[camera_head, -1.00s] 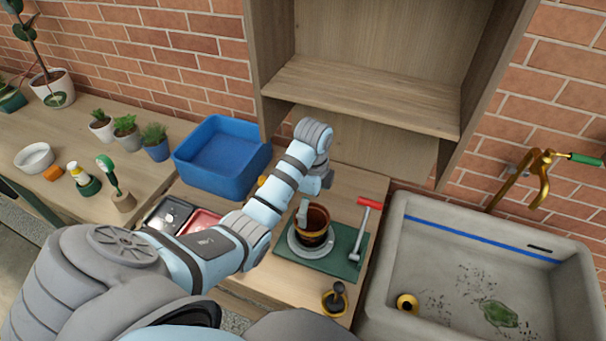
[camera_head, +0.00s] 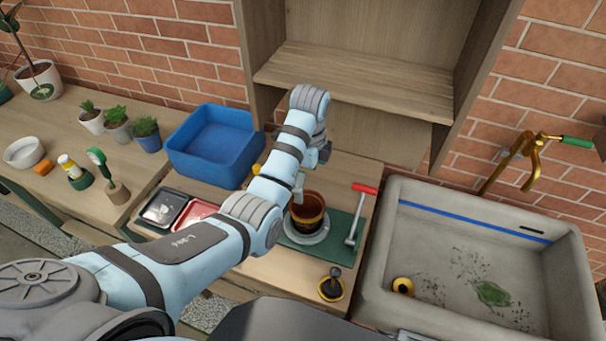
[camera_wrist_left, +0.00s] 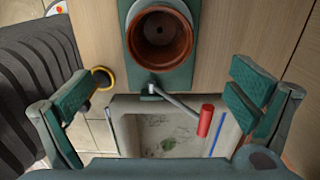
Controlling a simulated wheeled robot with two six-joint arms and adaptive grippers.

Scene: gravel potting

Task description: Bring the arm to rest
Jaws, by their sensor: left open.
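My left gripper (camera_wrist_left: 160,112) is open and empty in the left wrist view, its two green-padded fingers wide apart. In the head view my left arm reaches over the bench, and the gripper (camera_head: 300,182) is partly hidden behind its own wrist, close to the pot. A terracotta pot (camera_head: 307,205) stands upright on a grey saucer (camera_head: 307,236) on a green mat (camera_head: 338,251). The pot also shows in the left wrist view (camera_wrist_left: 160,40), beyond the fingers and apart from them; its inside looks dark. My right gripper is not in view.
A red-handled tool (camera_head: 358,215) lies on the mat's right side. A blue bin (camera_head: 213,155), black tray (camera_head: 160,208) and red tray (camera_head: 196,213) are left of the mat. A stone sink (camera_head: 470,265) is at right. A wooden shelf (camera_head: 350,75) overhangs behind.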

